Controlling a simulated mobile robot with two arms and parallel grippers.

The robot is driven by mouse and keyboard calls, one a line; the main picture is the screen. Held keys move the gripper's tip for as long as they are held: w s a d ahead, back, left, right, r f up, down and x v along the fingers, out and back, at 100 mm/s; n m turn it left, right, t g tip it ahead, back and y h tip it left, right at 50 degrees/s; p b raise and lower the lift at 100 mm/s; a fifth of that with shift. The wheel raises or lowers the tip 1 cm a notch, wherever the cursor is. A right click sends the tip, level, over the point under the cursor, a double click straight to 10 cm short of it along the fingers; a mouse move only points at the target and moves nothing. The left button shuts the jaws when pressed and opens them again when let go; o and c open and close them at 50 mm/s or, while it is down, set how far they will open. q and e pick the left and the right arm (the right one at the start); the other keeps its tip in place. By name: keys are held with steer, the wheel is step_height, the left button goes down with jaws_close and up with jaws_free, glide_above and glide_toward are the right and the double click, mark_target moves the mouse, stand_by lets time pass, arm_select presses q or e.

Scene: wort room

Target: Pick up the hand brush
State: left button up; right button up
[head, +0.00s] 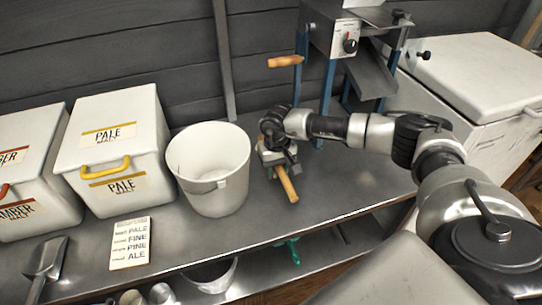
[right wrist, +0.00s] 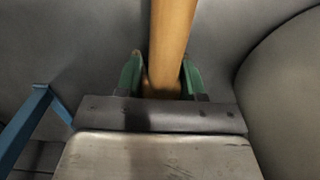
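The hand brush (head: 288,187) lies on the metal bench, its wooden handle pointing toward the front edge. Its head end is mostly hidden under my right gripper (head: 279,161) in the head view. In the right wrist view, the wooden handle (right wrist: 171,45) runs between the two green fingers of my right gripper (right wrist: 163,70). The right finger is close against the handle; a thin gap shows at the left finger, so the gripper looks open around it. My left gripper is not in view.
A white bucket (head: 209,165) stands left of the brush. A mill (head: 348,40) on blue legs (head: 328,95) stands behind right. A white chest (head: 475,75) is at right.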

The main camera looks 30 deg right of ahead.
steer(key=c, duration=0.4)
steer(key=shift+r, duration=0.15)
